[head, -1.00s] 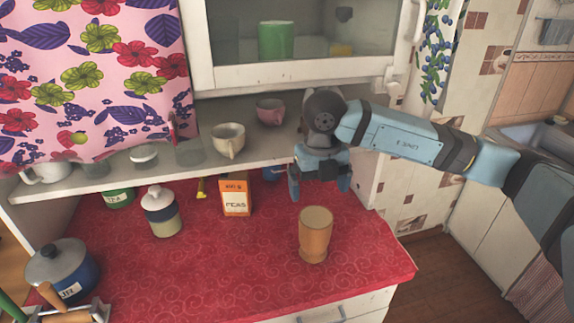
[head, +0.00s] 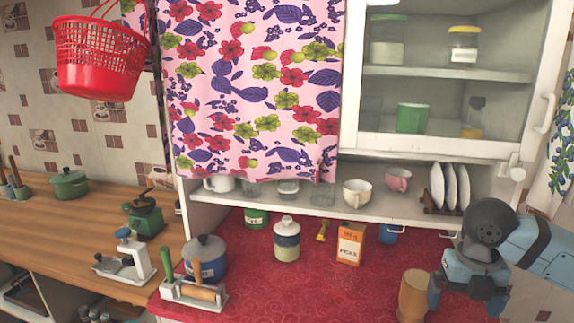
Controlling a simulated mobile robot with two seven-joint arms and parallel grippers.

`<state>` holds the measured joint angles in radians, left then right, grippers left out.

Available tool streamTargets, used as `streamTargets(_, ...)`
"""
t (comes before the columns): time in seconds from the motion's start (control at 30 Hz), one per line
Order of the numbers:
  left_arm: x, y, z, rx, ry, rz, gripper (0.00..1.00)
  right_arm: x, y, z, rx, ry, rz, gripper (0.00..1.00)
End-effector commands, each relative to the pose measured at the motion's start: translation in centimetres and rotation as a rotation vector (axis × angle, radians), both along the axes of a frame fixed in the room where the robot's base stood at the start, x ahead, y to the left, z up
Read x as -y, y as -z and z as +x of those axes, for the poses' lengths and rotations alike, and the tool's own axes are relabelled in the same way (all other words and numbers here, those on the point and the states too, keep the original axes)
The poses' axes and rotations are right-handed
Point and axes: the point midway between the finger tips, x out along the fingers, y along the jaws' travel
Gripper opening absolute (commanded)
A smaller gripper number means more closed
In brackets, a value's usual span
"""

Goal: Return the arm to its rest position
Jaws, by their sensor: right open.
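My right gripper (head: 466,298) is at the lower right of the head view. Its blue fingers are apart and point down, with nothing between them. The arm comes in from the right edge. A wooden cup (head: 413,296) stands upright on the red oilcloth just left of the gripper in the picture. I cannot tell whether they touch. My left gripper is not in view.
The red oilcloth counter (head: 300,285) holds an orange box (head: 350,243), a striped jar (head: 287,240), a blue pot (head: 207,257) and a rolling-pin rack (head: 194,294). Cups and a plate rack (head: 440,205) stand on the shelf above. A red basket (head: 100,62) hangs at upper left.

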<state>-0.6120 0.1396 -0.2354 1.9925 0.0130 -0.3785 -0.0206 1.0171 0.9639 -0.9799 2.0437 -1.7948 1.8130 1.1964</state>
Motion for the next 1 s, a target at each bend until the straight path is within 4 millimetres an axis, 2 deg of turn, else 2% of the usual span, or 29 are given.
streamTargets(0.13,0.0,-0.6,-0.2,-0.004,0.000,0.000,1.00,-5.2,2.3,-1.7,-0.078,-0.113,0.232,1.00)
streamTargets(0.33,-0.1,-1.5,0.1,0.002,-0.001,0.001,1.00,-12.5,3.6,-4.6,-0.169,-0.216,0.618,1.00)
streamTargets(0.47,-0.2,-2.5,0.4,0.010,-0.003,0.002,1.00,-17.8,3.1,-6.8,-0.218,-0.225,0.963,1.00)
streamTargets(0.6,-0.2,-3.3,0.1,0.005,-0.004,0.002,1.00,-22.3,1.2,-8.1,-0.232,-0.102,1.401,1.00)
streamTargets(0.7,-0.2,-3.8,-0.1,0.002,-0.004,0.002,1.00,-23.6,0.0,-7.7,-0.206,0.087,1.679,1.00)
streamTargets(0.83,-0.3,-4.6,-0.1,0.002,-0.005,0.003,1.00,-22.9,0.3,-6.0,-0.138,0.449,1.942,1.00)
streamTargets(0.93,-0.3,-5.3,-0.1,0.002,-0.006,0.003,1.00,-21.1,2.7,-4.9,-0.072,0.801,2.044,1.00)
streamTargets(1.0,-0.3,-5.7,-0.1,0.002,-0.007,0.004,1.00,-19.4,5.5,-4.6,-0.027,1.071,2.052,1.00)
